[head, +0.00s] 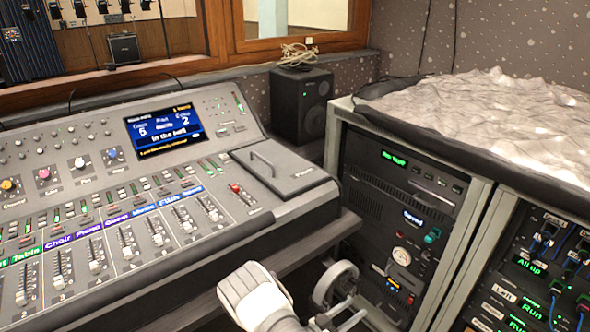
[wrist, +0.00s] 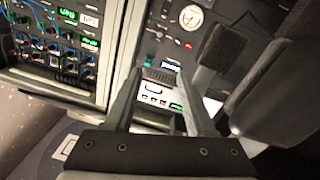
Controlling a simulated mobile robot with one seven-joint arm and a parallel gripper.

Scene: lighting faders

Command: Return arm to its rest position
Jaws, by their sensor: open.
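My gripper (wrist: 157,78) shows in the wrist view with its two grey fingers apart and nothing between them. Beyond the fingers is the front of an equipment rack (wrist: 188,18), with a gap before it. In the head view a white link of my arm (head: 255,298) comes in at the bottom edge, in front of the mixing desk (head: 165,255). The desk carries a row of labelled faders (head: 160,232) and a lit blue screen (head: 164,130). I cannot make out my gripper's fingers in the head view.
A rack (head: 392,235) stands right of the desk, with a patch bay rack (head: 535,280) beside it. A black speaker (head: 301,103) stands behind. In the wrist view, dark padded shapes (wrist: 265,85) stand close on the right. A grey ring-shaped part (head: 335,285) is low between desk and rack.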

